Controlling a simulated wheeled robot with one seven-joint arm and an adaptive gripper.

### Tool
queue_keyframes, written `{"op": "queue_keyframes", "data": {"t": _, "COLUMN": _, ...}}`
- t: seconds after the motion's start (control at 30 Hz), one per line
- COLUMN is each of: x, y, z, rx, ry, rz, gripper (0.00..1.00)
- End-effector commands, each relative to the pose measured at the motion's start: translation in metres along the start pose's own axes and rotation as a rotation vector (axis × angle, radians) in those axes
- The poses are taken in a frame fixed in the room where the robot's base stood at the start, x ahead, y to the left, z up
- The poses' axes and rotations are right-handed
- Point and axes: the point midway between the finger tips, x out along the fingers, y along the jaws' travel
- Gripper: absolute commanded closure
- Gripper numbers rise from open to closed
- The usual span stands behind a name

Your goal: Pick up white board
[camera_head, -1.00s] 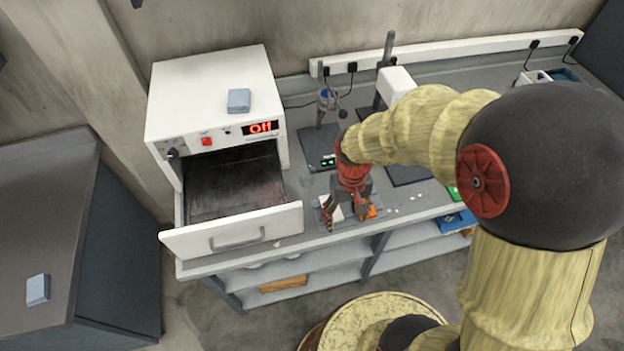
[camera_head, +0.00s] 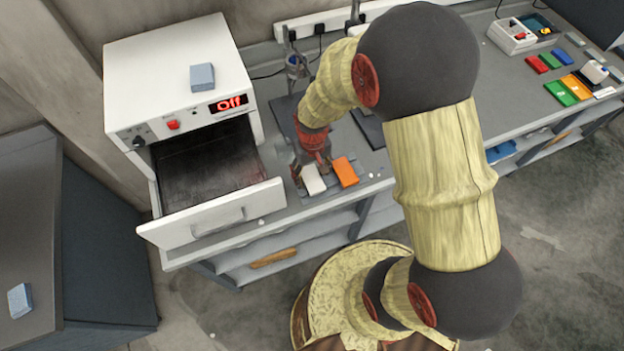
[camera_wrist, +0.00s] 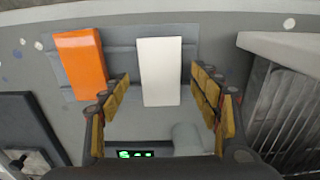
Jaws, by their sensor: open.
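The white board (camera_head: 313,180) is a small flat rectangle lying on a grey tray (camera_head: 330,187) on the bench. In the wrist view the white board (camera_wrist: 159,72) lies ahead of the fingertips, between the lines of the two fingers. My gripper (camera_wrist: 165,88) is open, with one finger on each side of the board and nothing held. In the head view my gripper (camera_head: 312,170) is over the tray, partly hidden by its own wrist. I cannot tell whether the fingers touch the tray. An orange board (camera_head: 346,171) lies beside the white one.
A white oven (camera_head: 175,80) reading "Off" stands to the left with its drawer (camera_head: 212,212) pulled out near my gripper. A blue-grey block (camera_head: 202,77) is on top. Coloured boards (camera_head: 562,93) lie on the right of the bench.

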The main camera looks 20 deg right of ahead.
Motion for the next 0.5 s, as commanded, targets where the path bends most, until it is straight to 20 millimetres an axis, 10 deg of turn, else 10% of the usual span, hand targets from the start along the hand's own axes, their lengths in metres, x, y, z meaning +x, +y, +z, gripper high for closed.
{"op": "queue_keyframes", "data": {"t": 0.5, "x": 0.0123, "y": -0.0005, "z": 0.0, "rx": 0.0, "ry": 0.001, "rz": 0.0, "gripper": 0.47}}
